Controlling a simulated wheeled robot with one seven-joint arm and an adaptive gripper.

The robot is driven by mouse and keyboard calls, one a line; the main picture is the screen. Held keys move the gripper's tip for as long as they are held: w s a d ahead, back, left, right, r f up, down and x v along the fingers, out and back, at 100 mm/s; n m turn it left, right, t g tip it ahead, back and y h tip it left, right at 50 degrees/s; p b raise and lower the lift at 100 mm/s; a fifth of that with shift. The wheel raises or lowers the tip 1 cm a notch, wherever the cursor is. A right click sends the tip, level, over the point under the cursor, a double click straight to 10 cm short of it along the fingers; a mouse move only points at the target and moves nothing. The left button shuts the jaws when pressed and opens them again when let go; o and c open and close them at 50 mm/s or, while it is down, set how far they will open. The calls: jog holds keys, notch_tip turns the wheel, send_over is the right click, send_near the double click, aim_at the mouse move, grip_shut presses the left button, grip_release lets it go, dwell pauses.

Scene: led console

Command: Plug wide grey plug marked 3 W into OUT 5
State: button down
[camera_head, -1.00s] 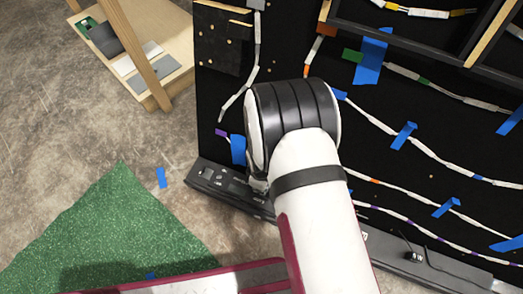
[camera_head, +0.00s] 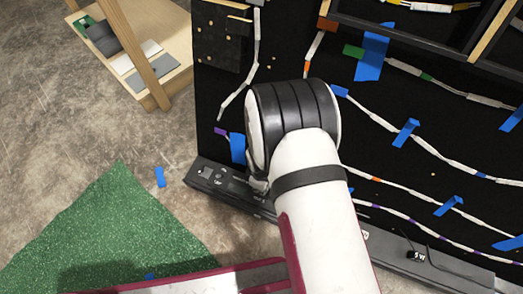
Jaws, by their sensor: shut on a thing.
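My arm (camera_head: 315,190) reaches up from the bottom and bends at a black-ringed joint in front of the black panel. My gripper is hidden behind this arm, so its fingers and anything in them do not show. The wide grey plug marked 3 W cannot be made out. The long dark console (camera_head: 222,184) runs along the foot of the panel, passing behind my arm. Its left end shows small sockets or controls, but no OUT 5 label can be read. A small black block (camera_head: 416,256) with a white marking, perhaps 5 W, and a thin cable sits on its right part.
LED strips with blue tape (camera_head: 405,133) hang across the black panel (camera_head: 225,105). A dark-framed shelf (camera_head: 400,38) is at the upper right. A wooden stand (camera_head: 155,88) with boards is at the upper left. A green mat (camera_head: 120,225) lies on the open concrete floor.

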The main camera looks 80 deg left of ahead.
jog(key=shift+s+d+f+b, duration=0.1)
jog(key=shift+f+b, duration=0.25)
jog(key=shift+f, duration=1.4)
dwell(2.6)
jog(key=c, duration=1.3)
grip_release()
jog(key=shift+s+f, duration=0.1)
jog(key=shift+s, duration=0.05)
jog(key=shift+o, duration=0.3)
jog(key=o, duration=0.6)
jog(key=shift+o, duration=0.2)
jog(key=shift+w+r, duration=0.2)
jog(key=shift+r, duration=0.05)
jog(key=shift+r+p, duration=2.15)
jog(key=shift+r, duration=1.3)
